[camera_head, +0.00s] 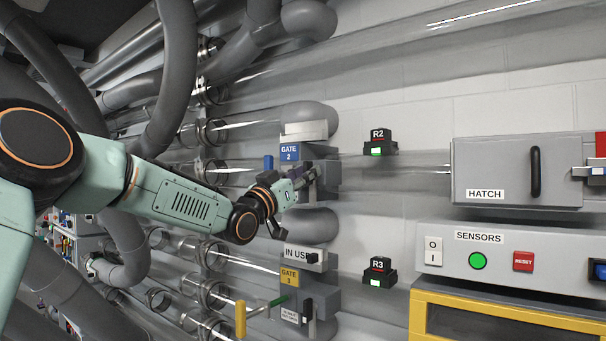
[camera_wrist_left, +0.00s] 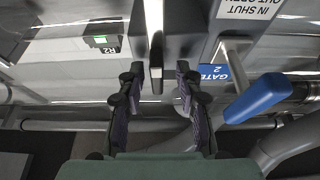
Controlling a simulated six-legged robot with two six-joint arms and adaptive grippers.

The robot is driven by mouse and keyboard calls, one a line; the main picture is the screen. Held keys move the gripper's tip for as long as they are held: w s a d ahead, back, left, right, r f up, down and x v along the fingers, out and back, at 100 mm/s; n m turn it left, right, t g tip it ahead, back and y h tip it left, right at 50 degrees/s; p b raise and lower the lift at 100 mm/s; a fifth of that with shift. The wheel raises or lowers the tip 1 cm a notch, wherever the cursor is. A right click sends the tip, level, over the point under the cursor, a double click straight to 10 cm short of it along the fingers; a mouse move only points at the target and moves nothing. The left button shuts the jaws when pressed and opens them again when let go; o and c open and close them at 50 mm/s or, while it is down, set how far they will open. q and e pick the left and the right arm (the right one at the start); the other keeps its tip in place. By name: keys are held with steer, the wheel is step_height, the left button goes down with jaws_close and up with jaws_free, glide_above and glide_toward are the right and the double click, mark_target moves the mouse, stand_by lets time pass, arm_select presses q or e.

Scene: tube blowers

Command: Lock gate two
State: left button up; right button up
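Gate two is a grey unit with a blue GATE 2 label (camera_head: 290,153) on the pipe wall. The label also shows upside down in the left wrist view (camera_wrist_left: 213,72). The blue gate handle (camera_head: 268,163) sticks out left of the unit; it is large at the right in the left wrist view (camera_wrist_left: 258,98). My left gripper (camera_head: 303,178) is at the unit's front, just below the label. In the left wrist view its fingers (camera_wrist_left: 160,90) are apart, on either side of a narrow grey latch piece (camera_wrist_left: 156,78). Contact cannot be told. My right gripper is not in view.
Gate three, with a yellow label (camera_head: 290,277) and yellow handle (camera_head: 240,319), is below. An IN USE tag (camera_head: 297,253) sits above it. R2 (camera_head: 379,143) and R3 (camera_head: 379,272) sensors are to the right, then the hatch box (camera_head: 515,165) and sensors panel (camera_head: 450,258).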

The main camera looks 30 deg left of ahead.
arm_select(q)
steer(key=shift+s+r, duration=0.2)
steer(key=shift+s, duration=0.15)
steer(key=shift+c, duration=0.4)
steer(key=shift+d, duration=0.2)
steer(key=shift+c, duration=0.9)
steer(key=shift+w+d, duration=0.1)
steer(key=shift+w, duration=0.1)
steer(key=shift+c, duration=1.4)
steer(key=shift+w+a+f, duration=0.1)
steer(key=shift+a+f, duration=0.05)
steer(key=shift+a, duration=0.05)
jaws_close()
steer(key=shift+d+f, duration=0.1)
